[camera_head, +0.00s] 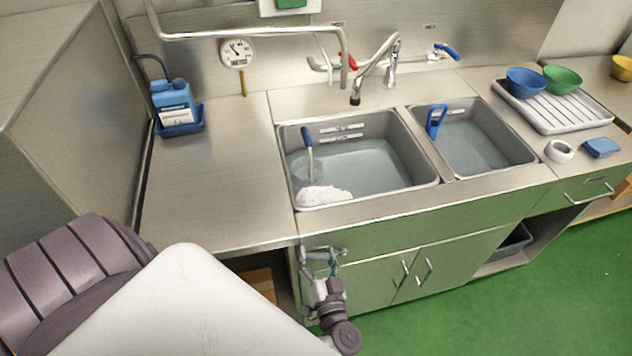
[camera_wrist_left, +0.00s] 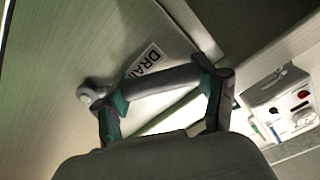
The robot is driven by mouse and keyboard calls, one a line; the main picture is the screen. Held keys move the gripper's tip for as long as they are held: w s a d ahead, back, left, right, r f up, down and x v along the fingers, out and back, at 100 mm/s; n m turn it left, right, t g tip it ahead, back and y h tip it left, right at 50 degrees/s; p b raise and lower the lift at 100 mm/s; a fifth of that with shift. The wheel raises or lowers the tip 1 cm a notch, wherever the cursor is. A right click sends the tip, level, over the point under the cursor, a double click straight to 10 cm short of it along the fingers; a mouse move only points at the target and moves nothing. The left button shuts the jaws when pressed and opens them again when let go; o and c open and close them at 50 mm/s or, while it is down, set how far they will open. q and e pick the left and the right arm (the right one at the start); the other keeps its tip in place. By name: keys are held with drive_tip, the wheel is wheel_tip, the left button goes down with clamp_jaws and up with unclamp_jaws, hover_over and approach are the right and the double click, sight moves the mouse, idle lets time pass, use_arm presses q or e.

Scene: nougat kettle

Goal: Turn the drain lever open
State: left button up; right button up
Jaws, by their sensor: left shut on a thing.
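The drain lever (camera_wrist_left: 160,82) is a grey bar with a round end at its left, on the metal cabinet front. A label reading "DRAI…" (camera_wrist_left: 146,60) is beside it, partly hidden. My left gripper (camera_head: 321,264) is at the upper left of the cabinet front, below the sink rim. In the left wrist view its teal-padded fingers (camera_wrist_left: 163,95) are at either side of the lever, and the gripper is shut on it. In the head view the lever is small and mostly hidden by the gripper. My right gripper is in neither view.
Above are two water-filled basins, the left (camera_head: 372,170) and the right (camera_head: 470,146). Cabinet door handles (camera_head: 402,272) stick out right of my gripper. A blue jug (camera_head: 172,98) stands on the left counter. The green floor (camera_head: 480,310) in front is clear.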

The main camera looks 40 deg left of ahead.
use_arm(q)
drive_tip(key=o, duration=1.7)
